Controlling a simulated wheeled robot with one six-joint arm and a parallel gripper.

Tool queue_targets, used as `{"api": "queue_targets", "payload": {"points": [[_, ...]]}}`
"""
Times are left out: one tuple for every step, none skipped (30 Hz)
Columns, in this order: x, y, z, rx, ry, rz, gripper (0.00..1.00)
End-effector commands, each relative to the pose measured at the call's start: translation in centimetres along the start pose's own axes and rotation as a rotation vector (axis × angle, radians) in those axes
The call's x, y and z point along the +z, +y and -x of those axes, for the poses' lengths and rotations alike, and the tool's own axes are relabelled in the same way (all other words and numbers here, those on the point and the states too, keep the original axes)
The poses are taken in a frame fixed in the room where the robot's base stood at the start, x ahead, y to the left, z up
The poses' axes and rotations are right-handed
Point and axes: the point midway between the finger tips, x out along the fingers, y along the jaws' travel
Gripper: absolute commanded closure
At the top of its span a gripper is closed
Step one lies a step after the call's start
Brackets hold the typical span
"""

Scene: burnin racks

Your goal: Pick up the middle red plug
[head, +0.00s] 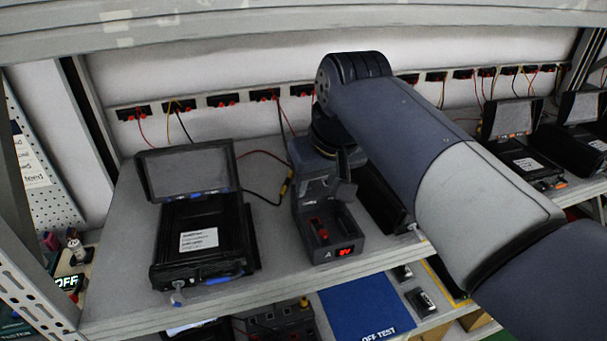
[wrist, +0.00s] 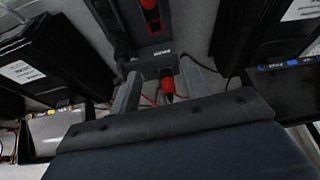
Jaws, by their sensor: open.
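In the wrist view my gripper (wrist: 163,76) is open, with one grey finger on each side of a small red plug (wrist: 167,88). Neither finger visibly presses on it, and its lower part is hidden by my gripper body. More red plug parts (wrist: 152,18) show at the top of that view, on the dark tester (wrist: 158,48). In the head view the tester (head: 338,247) stands on the shelf, with a red plug (head: 319,230) in its recess and a lit red display. My wrist and arm cover its back part. I cannot tell which plug is the middle one.
A black unit with a raised screen (head: 190,175) stands left of the tester. Another black unit (head: 382,200) is close on its right, partly behind my arm. A row of wall sockets (head: 223,99) with cables runs behind. A blue mat (head: 366,308) lies below.

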Motion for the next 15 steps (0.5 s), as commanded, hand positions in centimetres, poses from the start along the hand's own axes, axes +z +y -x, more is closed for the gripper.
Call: {"api": "queue_targets", "payload": {"points": [[-0.6, 0.0, -0.1, 0.0, -0.001, 0.0, 0.56], [-0.8, 0.0, -0.2, 0.0, 0.0, 0.0, 0.56], [-1.0, 0.0, -0.3, 0.0, 0.0, 0.0, 0.56], [-1.1, 0.0, -0.4, 0.0, 0.0, 0.0, 0.56], [-1.2, 0.0, -0.4, 0.0, 0.0, 0.0, 0.56], [-1.3, 0.0, -0.5, 0.0, 0.0, 0.0, 0.56], [-1.4, 0.0, -0.6, 0.0, -0.001, 0.0, 0.56], [-1.6, 0.0, -0.6, 0.0, -0.001, 0.0, 0.56], [-1.9, 0.0, -0.7, 0.0, -0.001, 0.0, 0.56], [-2.2, 0.0, -0.9, 0.0, -0.002, 0.0, 0.56], [-2.6, 0.0, -1.0, 0.0, -0.002, 0.001, 0.56], [-3.1, 0.0, -1.1, 0.0, -0.001, 0.001, 0.56], [-3.6, 0.0, -1.3, 0.0, -0.002, 0.001, 0.56], [-4.0, 0.0, -1.5, 0.0, -0.002, 0.001, 0.56], [-4.6, 0.0, -1.7, 0.0, -0.002, 0.001, 0.56]]}}
